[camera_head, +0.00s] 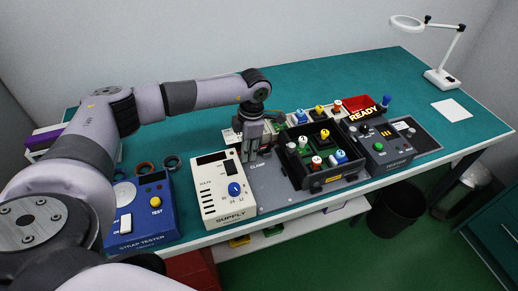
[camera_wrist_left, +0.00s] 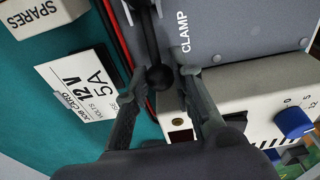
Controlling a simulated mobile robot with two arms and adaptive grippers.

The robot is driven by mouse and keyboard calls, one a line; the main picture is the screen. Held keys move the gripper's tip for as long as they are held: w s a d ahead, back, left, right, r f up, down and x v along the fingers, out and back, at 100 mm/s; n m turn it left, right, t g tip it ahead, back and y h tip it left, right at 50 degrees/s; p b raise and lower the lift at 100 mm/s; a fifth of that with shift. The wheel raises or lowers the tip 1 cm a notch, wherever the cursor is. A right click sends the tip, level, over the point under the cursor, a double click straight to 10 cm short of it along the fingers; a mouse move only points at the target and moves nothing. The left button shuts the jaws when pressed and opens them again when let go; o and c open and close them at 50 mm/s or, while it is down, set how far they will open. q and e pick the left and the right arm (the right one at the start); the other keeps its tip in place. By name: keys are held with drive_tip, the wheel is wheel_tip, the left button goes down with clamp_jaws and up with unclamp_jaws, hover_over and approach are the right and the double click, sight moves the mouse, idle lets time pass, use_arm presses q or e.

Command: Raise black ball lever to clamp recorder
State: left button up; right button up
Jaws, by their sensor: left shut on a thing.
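The black ball lever (camera_wrist_left: 159,77) shows in the left wrist view, its dark rod running up from the ball beside the white CLAMP lettering on the grey plate (camera_wrist_left: 235,35). My left gripper (camera_wrist_left: 163,82) has its two fingers on either side of the ball and is shut on it. In the head view my left gripper (camera_head: 254,153) points down between the white supply box and the black tray, hiding the lever. No recorder can be clearly told by name; the black open unit (camera_head: 328,180) with several coloured-topped parts sits on the grey plate. My right gripper is not in view.
The white supply box (camera_head: 212,193) stands close beside the gripper, with a blue knob. The blue strap tester (camera_head: 150,225) is further left. A job card (camera_wrist_left: 80,85) lies near the lever.

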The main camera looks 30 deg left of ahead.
use_arm(q)
clamp_jaws()
drive_tip(key=shift+r, duration=0.1)
